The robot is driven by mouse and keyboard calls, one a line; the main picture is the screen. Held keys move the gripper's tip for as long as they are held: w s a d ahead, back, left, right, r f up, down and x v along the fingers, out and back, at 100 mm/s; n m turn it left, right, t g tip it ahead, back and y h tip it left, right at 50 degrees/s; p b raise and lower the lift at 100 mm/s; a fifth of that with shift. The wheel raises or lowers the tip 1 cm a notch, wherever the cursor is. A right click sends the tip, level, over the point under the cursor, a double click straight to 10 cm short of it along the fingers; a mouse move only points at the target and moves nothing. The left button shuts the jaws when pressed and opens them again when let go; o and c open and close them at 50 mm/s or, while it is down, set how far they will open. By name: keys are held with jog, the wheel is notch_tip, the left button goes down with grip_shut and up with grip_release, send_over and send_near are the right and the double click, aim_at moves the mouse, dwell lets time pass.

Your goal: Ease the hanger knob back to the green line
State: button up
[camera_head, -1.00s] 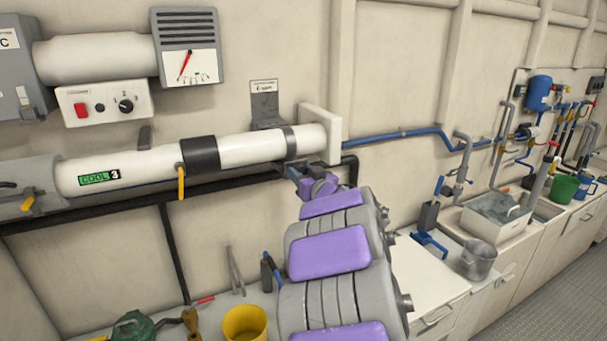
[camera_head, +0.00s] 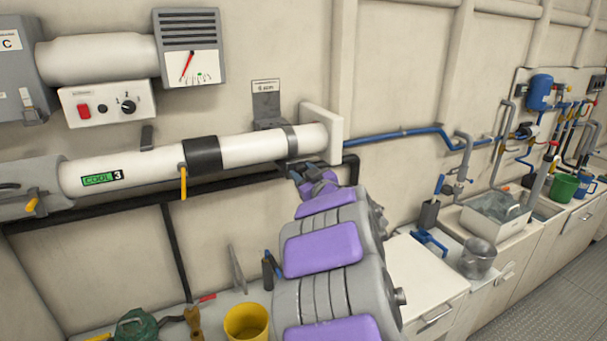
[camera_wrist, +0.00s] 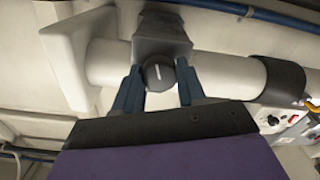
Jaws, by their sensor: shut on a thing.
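The hanger knob (camera_wrist: 158,75) is dark and round with a short white line on its face. In the wrist view it sits under the white pipe (camera_wrist: 215,72), below a grey hanger bracket (camera_wrist: 162,32). My gripper (camera_wrist: 159,78) has its blue fingers on either side of the knob and is shut on it. In the head view my gripper (camera_head: 312,178) is just below the right end of the pipe, under the labelled hanger bracket (camera_head: 267,107). The knob is hidden there. I cannot make out a green line by the knob in either view.
A control box (camera_head: 108,103) and a gauge (camera_head: 193,67) with a red needle are at upper left. A yellow handle (camera_head: 183,182) hangs from the pipe. A yellow cup (camera_head: 246,322) stands below left. A counter with a sink (camera_head: 497,216) is at right.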

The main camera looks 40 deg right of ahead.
jog(key=o, duration=1)
jog(key=shift+p+v, duration=0.45)
jog(key=shift+v, duration=8.25)
jog(key=shift+w, duration=0.15)
